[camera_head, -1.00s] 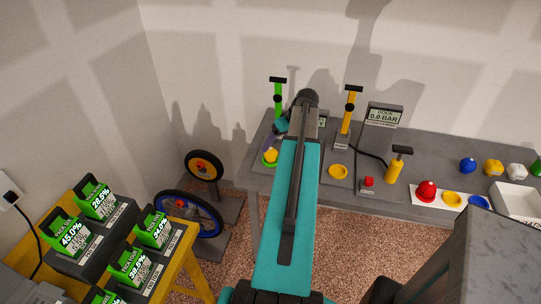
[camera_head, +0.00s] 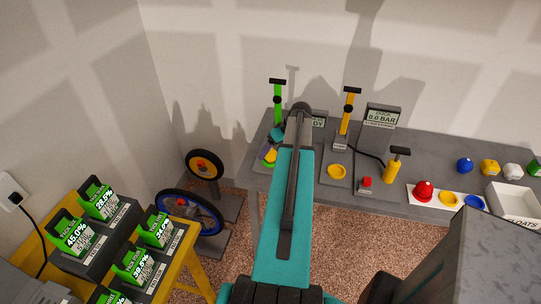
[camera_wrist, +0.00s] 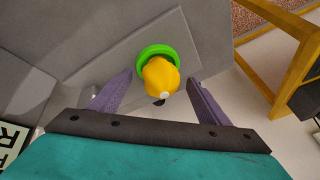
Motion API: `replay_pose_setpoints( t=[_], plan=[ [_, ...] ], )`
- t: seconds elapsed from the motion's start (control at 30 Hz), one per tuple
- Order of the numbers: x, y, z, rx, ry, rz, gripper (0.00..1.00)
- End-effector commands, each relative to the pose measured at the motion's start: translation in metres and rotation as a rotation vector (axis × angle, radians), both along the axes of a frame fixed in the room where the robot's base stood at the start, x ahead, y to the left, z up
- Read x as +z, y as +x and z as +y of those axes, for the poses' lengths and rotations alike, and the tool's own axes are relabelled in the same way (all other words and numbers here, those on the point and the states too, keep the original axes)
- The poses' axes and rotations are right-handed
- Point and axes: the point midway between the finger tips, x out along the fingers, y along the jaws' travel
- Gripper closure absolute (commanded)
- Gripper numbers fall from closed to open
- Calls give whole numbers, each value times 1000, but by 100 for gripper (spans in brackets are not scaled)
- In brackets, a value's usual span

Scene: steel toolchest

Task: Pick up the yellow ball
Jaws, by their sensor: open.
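The yellow ball (camera_wrist: 161,77) sits on a green ring (camera_wrist: 143,52) on a grey plate in the wrist view. It has a small pale spot on its near side. My gripper (camera_wrist: 160,92) is open, with one purple finger on each side of the ball and gaps between the fingers and the ball. In the head view the ball (camera_head: 271,155) shows small at the left end of the grey bench, partly hidden by my gripper (camera_head: 271,150).
A green pump (camera_head: 278,98) stands just behind my gripper. Another yellow ball (camera_head: 489,167) is among several coloured balls at far right.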

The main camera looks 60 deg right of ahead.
Motion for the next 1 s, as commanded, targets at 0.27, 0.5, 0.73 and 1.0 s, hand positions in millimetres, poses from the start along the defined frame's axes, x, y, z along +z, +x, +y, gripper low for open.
replay_pose_setpoints(
  t=[0.27, 0.5, 0.73, 1.0],
  plan=[
    [0, 0, 0, 0, 0, 0, 30],
    [0, 0, 0, 1, 0, 0, 62],
    [1, 0, 0, 1, 0, 0, 78],
    [3, 0, 0, 1, -1, -1, 79]
  ],
)
